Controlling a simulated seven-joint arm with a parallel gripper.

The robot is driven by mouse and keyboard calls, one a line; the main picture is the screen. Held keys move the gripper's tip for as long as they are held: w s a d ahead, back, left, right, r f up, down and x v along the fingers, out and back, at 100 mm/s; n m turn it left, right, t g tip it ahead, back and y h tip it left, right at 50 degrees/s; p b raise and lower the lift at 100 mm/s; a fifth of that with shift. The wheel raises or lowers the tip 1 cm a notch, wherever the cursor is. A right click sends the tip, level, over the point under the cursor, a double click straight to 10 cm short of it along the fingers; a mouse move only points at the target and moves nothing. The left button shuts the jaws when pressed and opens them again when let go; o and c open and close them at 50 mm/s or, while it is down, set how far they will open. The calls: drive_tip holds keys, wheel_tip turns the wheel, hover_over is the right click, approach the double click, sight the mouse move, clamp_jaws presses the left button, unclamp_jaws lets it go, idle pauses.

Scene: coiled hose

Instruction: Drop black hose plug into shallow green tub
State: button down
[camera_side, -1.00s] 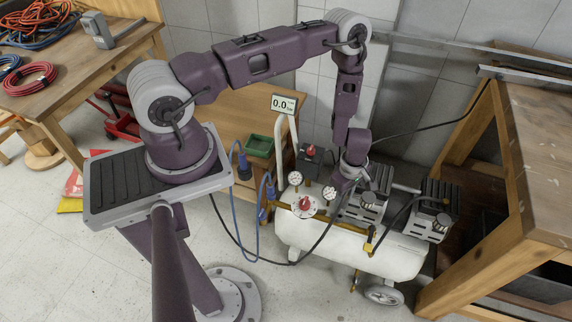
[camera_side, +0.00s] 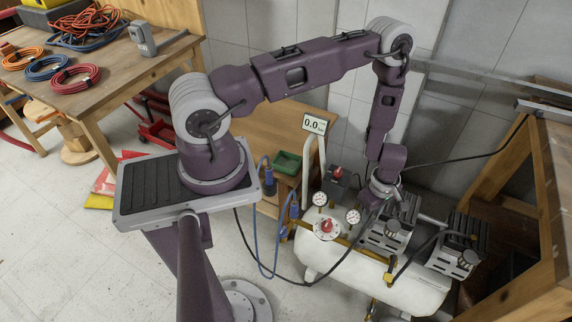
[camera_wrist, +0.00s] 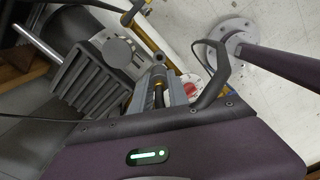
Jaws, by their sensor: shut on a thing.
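My gripper (camera_side: 378,198) is low over the compressor in the side view, pointing down. In the wrist view its jaws (camera_wrist: 163,92) are shut on a dark piece with a brass-coloured band, which looks like the black hose plug (camera_wrist: 158,94). The jaws hide much of it. A black hose (camera_side: 335,255) runs from near the gripper down and left in a loop. The shallow green tub (camera_side: 287,163) stands on a small wooden bench, left of and behind my gripper, well apart from it. Its visible inside looks empty.
The compressor's white tank (camera_side: 410,290), pressure gauges (camera_side: 353,216), red-knobbed valve (camera_side: 327,227) and finned motor heads (camera_side: 462,243) crowd below the gripper. Blue hoses (camera_side: 262,245) hang before the tub.

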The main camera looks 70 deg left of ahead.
wheel_tip(320, 180, up, 20)
drive_tip(key=f, duration=0.1)
drive_tip(key=a+n, duration=0.4)
drive_tip(key=a, duration=1.5)
drive_tip(key=s+a+n, duration=0.3)
drive_tip(key=s+a, duration=0.3)
drive_tip(key=a, duration=0.3)
drive_tip(key=s+a+n, duration=0.2)
drive_tip(key=s+a, duration=0.5)
drive_tip(key=a, duration=0.3)
wheel_tip(320, 180, down, 24)
drive_tip(key=shift+w, duration=0.1)
drive_tip(key=c, duration=1.2)
unclamp_jaws()
